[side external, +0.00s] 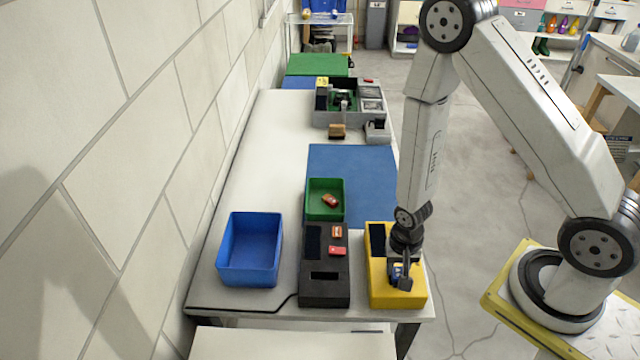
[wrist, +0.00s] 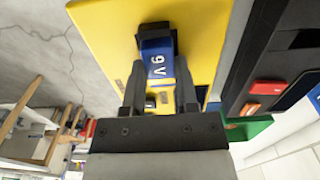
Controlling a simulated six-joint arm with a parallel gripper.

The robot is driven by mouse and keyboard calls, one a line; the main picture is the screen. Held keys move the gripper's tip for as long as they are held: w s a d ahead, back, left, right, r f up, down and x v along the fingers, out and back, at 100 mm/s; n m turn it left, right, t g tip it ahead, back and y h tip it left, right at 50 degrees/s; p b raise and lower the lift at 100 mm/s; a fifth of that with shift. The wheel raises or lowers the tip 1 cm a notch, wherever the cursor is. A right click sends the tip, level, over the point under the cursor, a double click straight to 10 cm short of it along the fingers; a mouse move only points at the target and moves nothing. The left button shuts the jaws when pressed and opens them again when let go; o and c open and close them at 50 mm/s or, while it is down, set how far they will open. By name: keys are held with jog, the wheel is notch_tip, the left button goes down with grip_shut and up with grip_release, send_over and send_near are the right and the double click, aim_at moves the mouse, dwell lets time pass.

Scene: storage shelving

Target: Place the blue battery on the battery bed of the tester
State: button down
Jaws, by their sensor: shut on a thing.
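The blue battery (wrist: 157,58), marked "9V", sits between the two fingers of my gripper (wrist: 158,76) in the wrist view. In the side view my gripper (side external: 402,276) points down over the front half of a yellow box (side external: 381,294), and a bit of the battery (side external: 396,269) shows beside the fingers. The yellow box has a dark panel at its back. I cannot tell whether the battery touches it. To its left is a dark device (side external: 324,288) with a dark panel, a slot, an orange piece (side external: 337,231) and a red piece (side external: 337,251). Which of the two is the tester is not clear.
An empty blue bin (side external: 230,269) stands left of the dark device. A blue mat (side external: 352,160) lies further back, and a grey organiser (side external: 349,118) stands beyond. The wall runs along the left.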

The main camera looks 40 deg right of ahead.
jog(key=shift+c, duration=1.8)
grip_release()
jog(key=shift+r, duration=0.1)
notch_tip(320, 180, up, 12)
notch_tip(320, 180, up, 7)
jog(key=n+t, duration=0.2)
jog(key=n, duration=0.5)
send_over(395, 268)
jog(key=w, duration=0.2)
jog(key=shift+s+r+n+t, duration=0.1)
jog(key=shift+r+n+t, duration=0.2)
jog(key=shift+r+n, duration=0.7)
